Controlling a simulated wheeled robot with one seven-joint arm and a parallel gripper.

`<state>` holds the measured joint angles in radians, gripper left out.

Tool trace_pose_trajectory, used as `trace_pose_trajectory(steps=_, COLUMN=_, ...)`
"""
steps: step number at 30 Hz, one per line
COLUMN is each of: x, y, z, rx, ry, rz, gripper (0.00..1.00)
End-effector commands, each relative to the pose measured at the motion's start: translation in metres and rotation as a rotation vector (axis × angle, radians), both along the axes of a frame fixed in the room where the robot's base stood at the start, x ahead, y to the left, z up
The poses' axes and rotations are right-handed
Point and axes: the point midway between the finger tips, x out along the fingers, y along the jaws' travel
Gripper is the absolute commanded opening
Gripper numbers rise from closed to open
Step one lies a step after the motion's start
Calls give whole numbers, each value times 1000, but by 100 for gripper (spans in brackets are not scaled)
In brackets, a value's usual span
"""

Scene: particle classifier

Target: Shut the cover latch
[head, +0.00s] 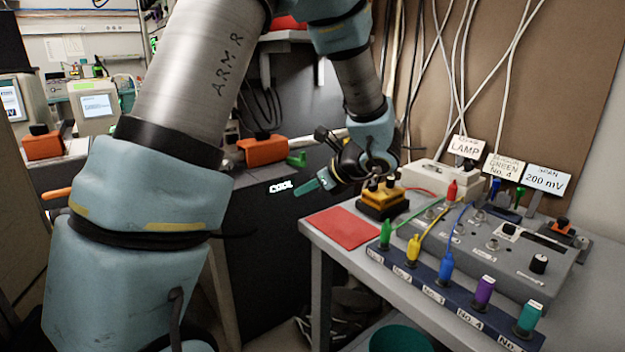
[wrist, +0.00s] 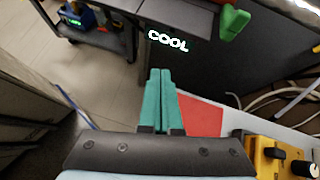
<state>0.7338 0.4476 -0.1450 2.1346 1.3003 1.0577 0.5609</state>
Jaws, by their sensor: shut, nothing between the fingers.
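A green lever (head: 297,158), which looks like the cover latch, sits at the upper edge of a dark cabinet (head: 255,225), right of an orange block. In the wrist view the green lever (wrist: 234,22) is at the top, slanting out past the end of a grey ledge (wrist: 180,12). I cannot tell for certain whether it is latched. My gripper (head: 310,188) has teal fingers and points left, in front of the cabinet and below the lever. In the wrist view the fingers of my gripper (wrist: 160,75) are together and empty, apart from the lever.
A lit COOL sign (head: 281,187) is on the cabinet. A grey bench (head: 322,232) with a red pad (head: 343,228), a yellow device (head: 381,203) and a cabled control panel (head: 480,240) stands at right. A wheeled cart (wrist: 97,36) is beyond. Floor at left is open.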

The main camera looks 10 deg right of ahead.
Motion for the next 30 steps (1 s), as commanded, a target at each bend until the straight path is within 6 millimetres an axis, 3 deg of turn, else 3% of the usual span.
trace_pose_trajectory(steps=1, x=3, y=-20, z=-2, rx=44, ry=-20, rz=-75, gripper=0)
trace_pose_trajectory(steps=3, x=8, y=-39, z=1, rx=93, ry=-45, rz=-150, gripper=0)
trace_pose_trajectory(steps=9, x=12, y=-62, z=7, rx=151, ry=-81, rz=-239, gripper=0)
trace_pose_trajectory(steps=20, x=14, y=-60, z=6, rx=150, ry=-80, rz=-237, gripper=0)
trace_pose_trajectory(steps=25, x=28, y=-53, z=-2, rx=150, ry=-78, rz=-235, gripper=0)
trace_pose_trajectory(steps=30, x=54, y=-40, z=-18, rx=151, ry=-77, rz=-233, gripper=0)
